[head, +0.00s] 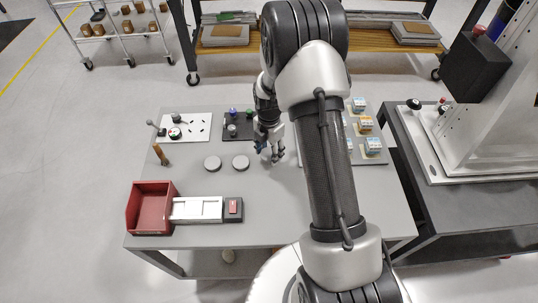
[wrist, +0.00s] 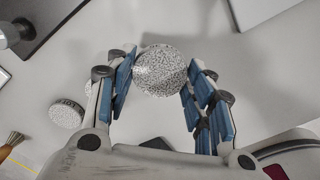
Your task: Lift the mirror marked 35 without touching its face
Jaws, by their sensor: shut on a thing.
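My gripper (head: 271,153) is over the middle of the grey table. In the wrist view its blue-padded fingers (wrist: 160,76) stand either side of a round speckled grey disc (wrist: 160,70) and are shut on its rim. The disc's speckled round side faces the camera. I cannot read a 35 on anything, so I cannot tell whether this disc is the marked mirror. Two similar grey discs, one at left (head: 212,163) and one at right (head: 240,162), lie on the table left of the gripper. The left one also shows in the wrist view (wrist: 66,113).
A black plate (head: 229,135) with knobbed fixtures and a white board (head: 202,117) stand behind the discs. A red bin (head: 151,208), white tray (head: 196,219) and dark box (head: 233,215) are at front left. Small boxes (head: 365,123) stand at right. A brush (head: 162,156) is at left.

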